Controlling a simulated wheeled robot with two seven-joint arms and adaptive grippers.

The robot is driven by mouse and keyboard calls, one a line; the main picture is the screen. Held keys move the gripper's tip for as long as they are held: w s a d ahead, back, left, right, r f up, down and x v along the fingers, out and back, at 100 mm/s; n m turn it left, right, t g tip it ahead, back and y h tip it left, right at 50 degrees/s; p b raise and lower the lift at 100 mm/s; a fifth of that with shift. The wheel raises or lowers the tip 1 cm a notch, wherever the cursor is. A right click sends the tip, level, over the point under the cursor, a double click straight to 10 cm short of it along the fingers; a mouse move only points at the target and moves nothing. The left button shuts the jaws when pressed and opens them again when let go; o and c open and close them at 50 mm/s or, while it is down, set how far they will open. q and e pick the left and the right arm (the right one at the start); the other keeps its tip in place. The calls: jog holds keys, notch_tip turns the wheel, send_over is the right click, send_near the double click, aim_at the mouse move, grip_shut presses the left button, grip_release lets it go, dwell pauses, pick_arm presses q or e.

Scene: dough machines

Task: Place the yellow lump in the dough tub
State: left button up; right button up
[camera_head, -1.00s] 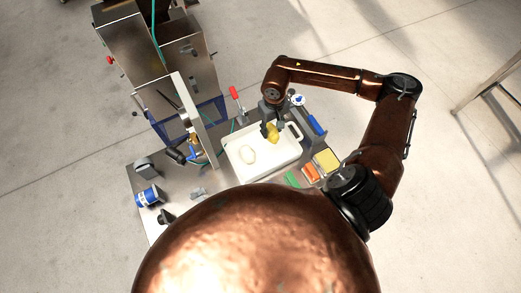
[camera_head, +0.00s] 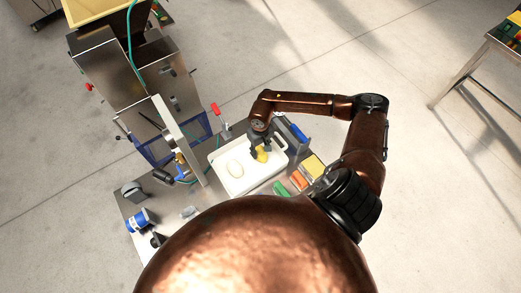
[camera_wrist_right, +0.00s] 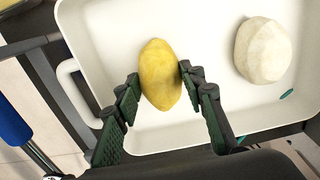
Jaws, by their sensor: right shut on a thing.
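The yellow lump (camera_head: 262,155) is an oval, potato-like piece. My right gripper (camera_head: 260,149) is shut on it; in the right wrist view the lump (camera_wrist_right: 160,75) sits between the two dark green fingers (camera_wrist_right: 160,88). The dough tub (camera_head: 262,174) is a white rectangular tub with a handle; its pale floor also shows in the wrist view (camera_wrist_right: 205,30). The lump is over the tub's interior, near its right side in the head view. I cannot tell whether it touches the floor. My left gripper is not in view.
A pale dough lump (camera_head: 235,167) lies in the tub, left of the yellow one. Blue-handled tools (camera_head: 297,131) stand behind right. Coloured blocks (camera_head: 299,181) lie to the right.

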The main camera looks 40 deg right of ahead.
aim_at(260, 150)
jog(key=o, duration=1.4)
jog(key=shift+c, duration=0.2)
jog(key=shift+r, duration=0.15)
notch_tip(260, 150, up, 12)
jog(key=b, duration=0.1)
jog(key=shift+b, duration=0.3)
